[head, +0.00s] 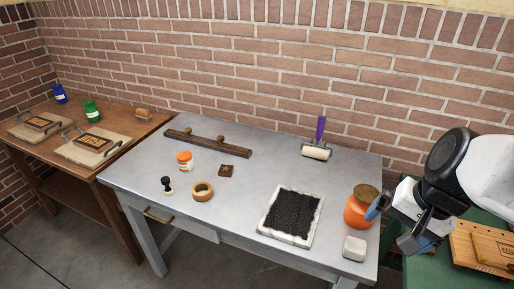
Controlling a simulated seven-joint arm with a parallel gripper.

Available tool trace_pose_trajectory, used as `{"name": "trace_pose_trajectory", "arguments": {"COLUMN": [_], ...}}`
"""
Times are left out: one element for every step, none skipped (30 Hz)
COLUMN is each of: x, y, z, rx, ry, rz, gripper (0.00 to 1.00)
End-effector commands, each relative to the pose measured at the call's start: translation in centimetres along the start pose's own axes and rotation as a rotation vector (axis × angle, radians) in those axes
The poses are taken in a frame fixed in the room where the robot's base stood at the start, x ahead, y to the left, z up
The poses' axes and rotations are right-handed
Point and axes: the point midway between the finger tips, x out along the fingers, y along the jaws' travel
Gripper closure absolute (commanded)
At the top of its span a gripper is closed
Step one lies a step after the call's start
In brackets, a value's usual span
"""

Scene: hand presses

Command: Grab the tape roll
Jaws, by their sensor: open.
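The tape roll (202,191) is a tan ring lying flat near the front left of the grey table. A small dark stamp (167,186) stands just left of it, and an orange and white jar (184,160) stands behind it. My gripper (391,229) is open and empty at the right end of the table, far to the right of the tape roll. Its fingers are near an orange pot; I cannot tell whether they touch it. Nothing hides the tape roll.
The grey table (240,170) also holds a wooden bar with knobs (207,142), a small brown block (226,171), a roller with purple handle (317,144), a black-filled tray (266,227), the orange pot (357,211) and a whitish block (355,248). A brick wall stands behind.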

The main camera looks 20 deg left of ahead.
Motion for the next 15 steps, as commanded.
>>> {"name": "trace_pose_trajectory", "arguments": {"x": [0.8,1.2,1.8,2.2,2.6,3.2,3.6,4.1,4.7,5.2,5.6,6.3,6.7,7.2,8.0], "y": [-1.3,-2.0,-3.1,-3.9,-4.6,-5.7,-6.5,-7.2,-8.3,-9.1,-9.9,-11.0,-11.8,-12.6,-13.6], "z": [-0.6,-0.9,-1.3,-1.6,-1.9,-2.3,-2.6,-2.8,-3.1,-3.4,-3.7,-4.0,-4.2,-4.4,-4.7], "rx": [0.023,0.041,0.062,0.08,0.098,0.122,0.14,0.158,0.183,0.202,0.221,0.246,0.266,0.286,0.312], "ry": [-0.028,-0.043,-0.063,-0.078,-0.094,-0.116,-0.13,-0.147,-0.169,-0.185,-0.202,-0.224,-0.24,-0.257,-0.28], "rz": [-0.027,-0.045,-0.069,-0.086,-0.102,-0.124,-0.14,-0.155,-0.175,-0.189,-0.203,-0.221,-0.235,-0.248,-0.263], "gripper": [0.0,0.0,0.0,0.0,0.0,0.0,0.0,0.0,0.0,0.0,0.0,0.0,0.0,0.0,0.0]}}
